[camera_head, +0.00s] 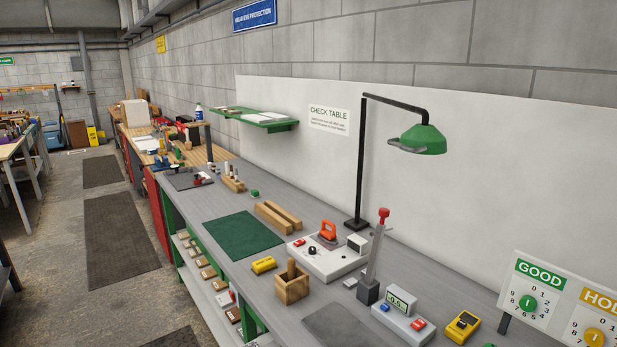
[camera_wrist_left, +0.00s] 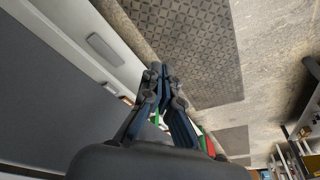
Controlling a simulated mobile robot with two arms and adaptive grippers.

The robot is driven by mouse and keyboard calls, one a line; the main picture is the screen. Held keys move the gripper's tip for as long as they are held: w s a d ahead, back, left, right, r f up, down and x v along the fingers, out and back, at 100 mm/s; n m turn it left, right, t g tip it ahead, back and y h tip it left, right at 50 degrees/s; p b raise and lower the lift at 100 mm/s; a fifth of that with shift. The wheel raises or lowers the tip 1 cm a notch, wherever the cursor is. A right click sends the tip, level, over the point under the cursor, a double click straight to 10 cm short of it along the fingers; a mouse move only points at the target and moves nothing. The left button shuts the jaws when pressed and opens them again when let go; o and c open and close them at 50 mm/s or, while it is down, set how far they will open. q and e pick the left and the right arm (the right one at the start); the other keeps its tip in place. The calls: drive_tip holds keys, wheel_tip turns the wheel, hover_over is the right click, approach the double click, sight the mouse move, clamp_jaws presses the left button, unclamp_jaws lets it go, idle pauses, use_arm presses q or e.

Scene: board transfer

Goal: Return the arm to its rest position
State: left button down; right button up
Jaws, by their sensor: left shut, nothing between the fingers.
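My left gripper (camera_wrist_left: 158,72) shows in the left wrist view. Its dark fingers meet at their tips, shut with nothing between them. Below and beyond it are the floor and a patterned dark mat (camera_wrist_left: 185,45). Neither of my grippers shows in the head view. My right gripper is in neither view.
A long grey workbench (camera_head: 215,210) runs along the wall, with a green mat (camera_head: 243,234), a wooden box (camera_head: 292,283), a test device (camera_head: 325,260) and a green lamp (camera_head: 422,138) on it. Dark mats (camera_head: 115,240) lie along the open aisle floor at left.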

use_arm(q)
drive_tip(key=s+a+f+b, duration=0.1)
drive_tip(key=s+f, duration=0.3)
drive_tip(key=f, duration=0.5)
drive_tip(key=s+f+g+b, duration=0.1)
drive_tip(key=s+f, duration=0.3)
drive_tip(key=f, duration=0.4)
drive_tip(key=s+a+f+b, duration=0.1)
drive_tip(key=s+f, duration=0.3)
drive_tip(key=f, duration=0.5)
drive_tip(key=s+a+f, duration=0.1)
drive_tip(key=s+f, duration=0.4)
drive_tip(key=s, duration=0.2)
drive_tip(key=shift+s+a+g, duration=0.2)
drive_tip(key=shift+s+g, duration=0.15)
drive_tip(key=shift+g, duration=0.05)
